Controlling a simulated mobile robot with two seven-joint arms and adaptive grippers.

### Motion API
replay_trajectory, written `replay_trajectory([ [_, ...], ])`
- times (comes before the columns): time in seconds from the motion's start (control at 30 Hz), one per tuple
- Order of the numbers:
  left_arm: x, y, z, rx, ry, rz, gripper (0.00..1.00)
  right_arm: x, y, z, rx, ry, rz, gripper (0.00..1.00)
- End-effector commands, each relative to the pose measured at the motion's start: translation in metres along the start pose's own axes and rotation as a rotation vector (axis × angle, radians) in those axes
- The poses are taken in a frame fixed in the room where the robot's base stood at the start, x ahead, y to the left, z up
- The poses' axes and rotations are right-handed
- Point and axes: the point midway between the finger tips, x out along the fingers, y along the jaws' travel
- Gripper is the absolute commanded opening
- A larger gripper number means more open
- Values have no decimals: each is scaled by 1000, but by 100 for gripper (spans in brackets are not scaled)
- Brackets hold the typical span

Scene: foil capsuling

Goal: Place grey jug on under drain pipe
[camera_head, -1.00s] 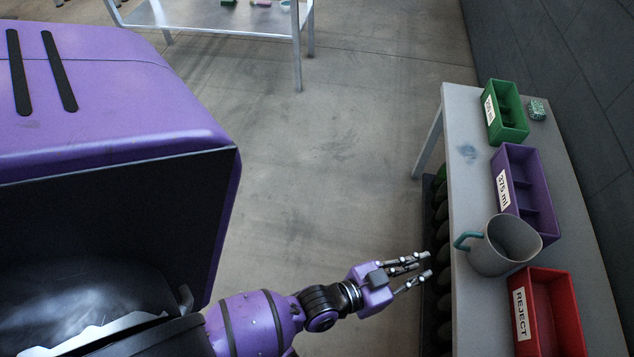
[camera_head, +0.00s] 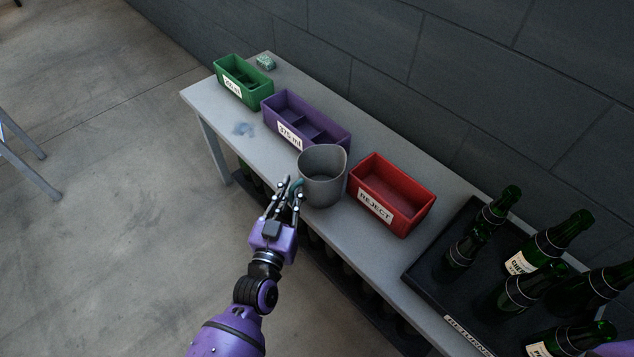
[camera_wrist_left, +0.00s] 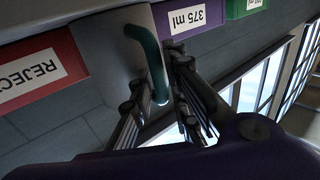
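The grey jug (camera_head: 323,178) stands upright on the grey table between the purple and red bins. Its teal handle (camera_wrist_left: 150,55) faces my left gripper (camera_head: 287,190). The fingers are open, one on each side of the handle in the left wrist view (camera_wrist_left: 158,98). A gap shows between the fingers and the handle, and I cannot tell whether any finger touches it. The jug's body fills the upper middle of the wrist view. No drain pipe shows. My right gripper is not in view.
The purple 375 ml bin (camera_head: 339,138) and red REJECT bin (camera_head: 408,213) stand close beside the jug on the table (camera_head: 232,115). A green bin (camera_head: 262,92) is at the far end. A black tray (camera_head: 418,276) holds several green bottles. Open floor lies at left.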

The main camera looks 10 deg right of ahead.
Motion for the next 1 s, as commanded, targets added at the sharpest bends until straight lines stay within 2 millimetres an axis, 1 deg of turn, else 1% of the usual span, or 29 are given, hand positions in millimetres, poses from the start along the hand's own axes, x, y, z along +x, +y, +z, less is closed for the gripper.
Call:
replay_trajectory([
  [0.17, 0, 0, 0, 0, -1, 0, 15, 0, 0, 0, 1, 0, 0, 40],
  [0.2, 0, 0, 0, 0, -1, 0, 14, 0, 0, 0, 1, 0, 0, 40],
  [0.3, 0, 0, 0, 0, -1, 0, 1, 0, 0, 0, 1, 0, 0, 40],
  [0.33, 0, 0, 0, 0, -1, 0, 0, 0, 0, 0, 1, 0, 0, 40],
  [0.8, 0, 0, -1, 0, 1, 0, 0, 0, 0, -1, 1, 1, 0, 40],
  [0.93, 0, 0, -8, -1, 1, 0, 0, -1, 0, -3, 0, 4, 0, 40],
  [1.0, 0, 0, -15, 0, 4, 0, 0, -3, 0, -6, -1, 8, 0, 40],
])
